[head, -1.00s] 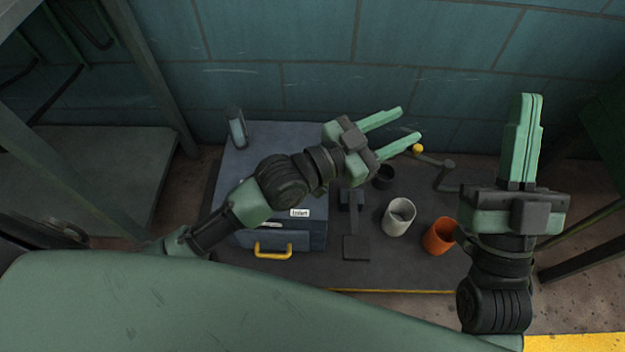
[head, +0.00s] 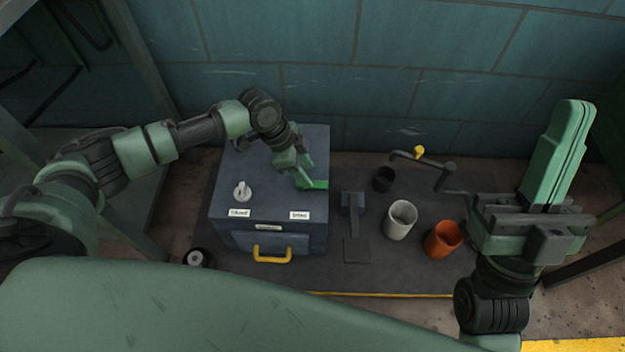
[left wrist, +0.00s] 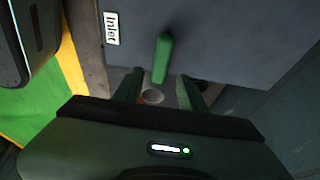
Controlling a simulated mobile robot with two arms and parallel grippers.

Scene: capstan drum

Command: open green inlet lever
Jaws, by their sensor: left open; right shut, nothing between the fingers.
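The green inlet lever (head: 318,185) sits at the right part of the top of a grey-blue box (head: 318,145). In the left wrist view the lever (left wrist: 163,57) is a green bar near an "Inlet" label (left wrist: 112,28). My left gripper (head: 300,176) is open and low over the box, right at the lever. In the left wrist view its fingers (left wrist: 160,80) stand either side of the lever's near end; I cannot tell whether they touch it. My right gripper (head: 577,104) is shut and empty, raised at the far right, away from the box.
The box has a pale knob (head: 242,192) on its left and a yellow handle (head: 272,255) in front. Right of it stand a pedal-like block (head: 353,203), a white cup (head: 401,220), an orange cup (head: 443,239), and a crank with a yellow knob (head: 419,153). A wall stands behind.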

